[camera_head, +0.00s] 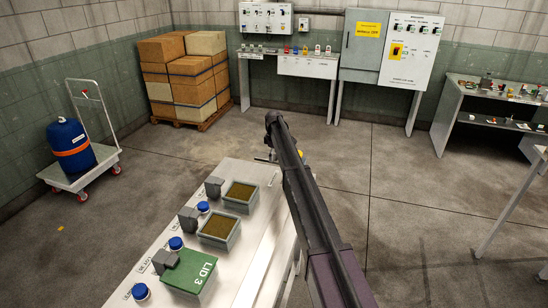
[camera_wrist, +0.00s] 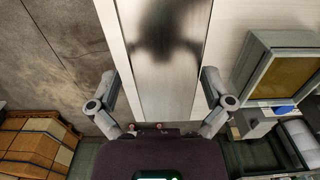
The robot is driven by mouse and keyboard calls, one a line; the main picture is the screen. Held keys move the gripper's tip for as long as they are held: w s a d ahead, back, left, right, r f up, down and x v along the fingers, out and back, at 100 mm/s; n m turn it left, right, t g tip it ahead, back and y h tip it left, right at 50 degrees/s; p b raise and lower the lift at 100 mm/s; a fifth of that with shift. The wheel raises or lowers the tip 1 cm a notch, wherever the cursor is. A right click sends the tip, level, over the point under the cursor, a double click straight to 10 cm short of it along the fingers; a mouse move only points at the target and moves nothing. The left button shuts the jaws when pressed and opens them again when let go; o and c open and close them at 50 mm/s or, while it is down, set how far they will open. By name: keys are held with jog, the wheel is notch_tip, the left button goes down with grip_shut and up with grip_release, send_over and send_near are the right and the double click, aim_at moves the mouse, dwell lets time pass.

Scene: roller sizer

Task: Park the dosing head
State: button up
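I cannot pick out a dosing head for certain in either view. My gripper (camera_wrist: 160,85) is open in the wrist view, its two fingers spread wide with nothing between them. Beyond the fingers is a brushed metal strip (camera_wrist: 157,100) with a dark, blurred reflection or shadow on it. In the head view my dark arm reaches over the far right end of a white bench (camera_head: 240,262) and mostly hides the gripper. On the bench are two open bins of brown material, a middle one (camera_head: 233,240) and a far one (camera_head: 255,203), and a near bin under a green lid marked LID 3 (camera_head: 190,275).
Blue caps (camera_head: 176,243) and grey blocks (camera_head: 188,220) line the bench beside the bins. A cart with a blue drum (camera_head: 70,140) stands left. Stacked cartons (camera_head: 185,75), control panels (camera_head: 408,50) and a shelf bench (camera_head: 455,100) are along the walls. Open floor lies between.

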jog(key=shift+w+d, duration=0.1)
jog(key=shift+w, duration=0.05)
jog(key=shift+r, duration=0.2)
jog(key=shift+r+p, duration=1.6)
jog(key=shift+p, duration=0.25)
notch_tip(320, 180, up, 12)
jog(key=p, duration=1.2)
jog(key=shift+r, duration=0.15)
jog(key=s+d+f+m+b, duration=0.2)
jog(key=s+d+m, duration=0.2)
jog(key=s, duration=1.4)
jog(key=s+d+f+m+b, duration=0.3)
jog(key=s+d+m, duration=0.1)
jog(key=s, duration=1.4)
jog(key=s+d+f+m+b, duration=0.2)
jog(key=s+d+m, duration=0.2)
jog(key=s, duration=1.4)
jog(key=shift+d+f+m, duration=0.35)
jog(key=shift+d+m, duration=0.05)
jog(key=shift+m, duration=0.6)
jog(key=shift+a, duration=0.1)
